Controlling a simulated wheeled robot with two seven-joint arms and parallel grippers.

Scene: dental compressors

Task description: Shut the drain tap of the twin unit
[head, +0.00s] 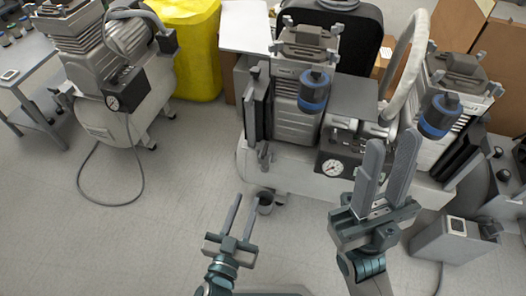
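The twin unit is the compressor with two pump heads on one white tank (300,182), at the centre right of the head view. A small grey fitting (264,155) shows on the tank's front left; I cannot tell if it is the drain tap or how it is set. A small dark cup (265,203) is on the floor below the tank's left end. My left gripper (247,199) is open and empty, just left of the cup in the picture. My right gripper (393,143) is open and empty, in front of the tank's right part and covering some of it.
A single compressor (123,115) with a trailing hose stands at left beside a small grey table (22,95). A yellow container (198,50) is behind. A grey box (452,240) sits at lower right. The floor at lower left is clear.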

